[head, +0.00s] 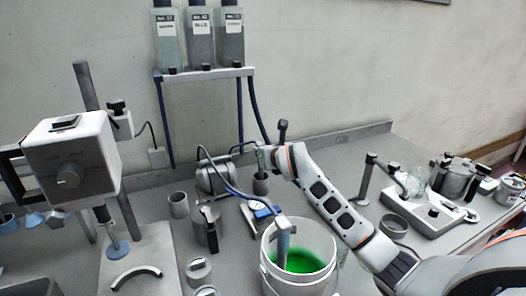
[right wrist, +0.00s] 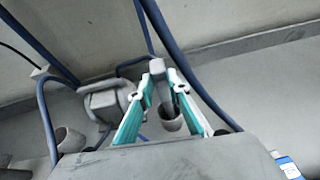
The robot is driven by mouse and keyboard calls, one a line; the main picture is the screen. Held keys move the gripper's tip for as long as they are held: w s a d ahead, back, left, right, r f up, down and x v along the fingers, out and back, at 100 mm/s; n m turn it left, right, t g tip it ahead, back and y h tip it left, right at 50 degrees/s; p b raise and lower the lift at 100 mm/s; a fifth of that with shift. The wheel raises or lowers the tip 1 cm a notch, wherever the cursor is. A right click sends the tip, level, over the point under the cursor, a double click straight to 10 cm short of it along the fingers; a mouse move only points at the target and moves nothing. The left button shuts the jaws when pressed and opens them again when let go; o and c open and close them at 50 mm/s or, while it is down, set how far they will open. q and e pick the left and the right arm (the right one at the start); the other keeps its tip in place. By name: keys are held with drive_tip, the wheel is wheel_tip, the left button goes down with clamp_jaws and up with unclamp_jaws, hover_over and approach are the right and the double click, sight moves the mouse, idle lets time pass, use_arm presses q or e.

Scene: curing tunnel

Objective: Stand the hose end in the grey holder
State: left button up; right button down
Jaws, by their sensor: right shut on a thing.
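My right gripper (head: 263,158) reaches in from the right, toward the back wall. Its teal fingers (right wrist: 157,88) are shut on the hose end (right wrist: 157,68), a grey piece that shows between the fingertips. The grey holder (head: 261,185) is an upright cup on the bench, just below the gripper. It also shows in the right wrist view (right wrist: 171,121), beyond the fingers. A dark slim part (right wrist: 177,90) shows over the cup's mouth; I cannot tell whether it is inside the cup. My left gripper is not in view.
A white bucket (head: 331,242) of green liquid stands in front, with a grey pipe (head: 283,237) on a blue hose (head: 226,181). A pump (head: 213,176) and another grey cup (head: 179,204) stand left of the holder. Bottles (head: 200,35) sit on a rack above.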

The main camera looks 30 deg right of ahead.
drive_tip(key=shift+f, duration=0.4)
idle(0.6)
drive_tip(key=c, duration=1.2)
unclamp_jaws()
drive_tip(key=shift+s, duration=0.1)
drive_tip(key=p+v, duration=0.4)
drive_tip(key=v, duration=0.4)
drive_tip(key=shift+p, duration=0.3)
idle(0.9)
drive_tip(key=shift+s, duration=0.15)
